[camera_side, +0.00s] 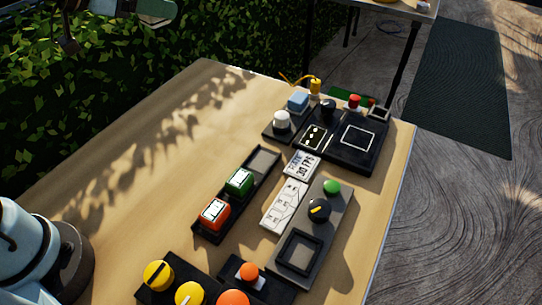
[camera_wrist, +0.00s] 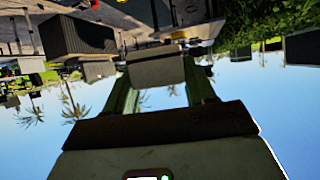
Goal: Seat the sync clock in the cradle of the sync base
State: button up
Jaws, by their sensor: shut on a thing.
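My gripper (camera_wrist: 156,72) is shut on a dark grey block (camera_wrist: 155,70), seen between the two green fingers in the wrist view. This block may be the sync clock; its face is hidden. In the side view my gripper (camera_side: 68,40) is high at the top left, far from the bases and partly cut off by the frame. A grey base (camera_side: 336,207), likely the sync base, lies on the table's right side. It has a green button, a black knob and a square black-framed cradle (camera_side: 284,249), which looks empty.
A black tray (camera_side: 263,160) holds a red box (camera_side: 215,213) and a green box (camera_side: 239,182), with its far slot empty. A black panel (camera_side: 365,158) stands behind, and yellow and orange buttons (camera_side: 158,275) stand in front. The table's left half (camera_side: 130,165) is clear.

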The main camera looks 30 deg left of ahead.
jog(key=s+d+f+m+g+h, duration=0.25)
jog(key=d+f+m+h, duration=0.3)
jog(key=d+f, duration=0.8)
jog(key=s+d+f+m+g+h, duration=0.2)
jog(key=s+d+m+g, duration=0.4)
jog(key=d+m+g, duration=0.3)
jog(key=d+h, duration=0.1)
jog(key=d, duration=0.2)
jog(key=shift+d+m+h, duration=0.25)
jog(key=shift+m+h, duration=0.1)
jog(key=shift+f, duration=0.1)
send_over(261, 161)
notch_tip(261, 161, down, 7)
jog(key=shift+f, duration=1.8)
jog(key=shift+f, duration=0.15)
jog(key=o, duration=1.1)
jog(key=shift+c, duration=0.2)
